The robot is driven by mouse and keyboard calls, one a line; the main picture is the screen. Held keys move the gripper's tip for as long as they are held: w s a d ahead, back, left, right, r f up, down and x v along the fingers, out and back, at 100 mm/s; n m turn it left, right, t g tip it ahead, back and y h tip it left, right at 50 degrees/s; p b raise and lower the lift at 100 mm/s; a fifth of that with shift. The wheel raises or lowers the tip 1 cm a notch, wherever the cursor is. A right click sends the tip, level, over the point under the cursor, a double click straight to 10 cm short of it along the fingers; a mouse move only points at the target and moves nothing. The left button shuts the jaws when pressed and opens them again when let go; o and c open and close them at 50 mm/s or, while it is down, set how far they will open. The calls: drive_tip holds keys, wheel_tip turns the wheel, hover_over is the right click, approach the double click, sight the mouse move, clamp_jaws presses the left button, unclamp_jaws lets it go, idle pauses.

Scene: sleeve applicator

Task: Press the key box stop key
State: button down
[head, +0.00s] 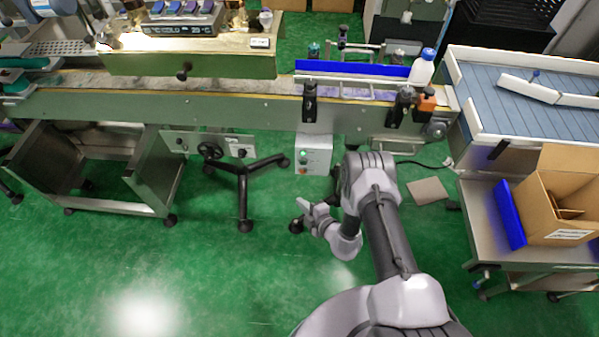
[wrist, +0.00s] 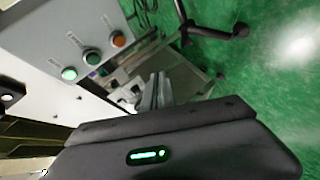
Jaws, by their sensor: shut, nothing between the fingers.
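The key box (head: 313,153) is a small pale box under the conveyor's front edge, with a green key and a reddish key on its front.
The conveyor (head: 225,108) runs above the box, with a white blue-capped bottle (head: 422,68) at its right end. A black-legged stand (head: 243,185) is left of my gripper. A cardboard box (head: 560,190) sits on a cart at the right. Open green floor lies in front.

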sight(303, 172)
drive_tip(key=shift+w, duration=0.1)
drive_tip(key=w+b, duration=0.4)
drive_tip(key=w, duration=0.4)
drive_tip(key=shift+w+d+b, duration=0.15)
drive_tip(key=shift+w+b, duration=0.2)
drive_tip(key=shift+b, duration=0.05)
idle(1.8)
drive_tip(key=shift+w+b, duration=0.4)
drive_tip(key=shift+b, duration=0.1)
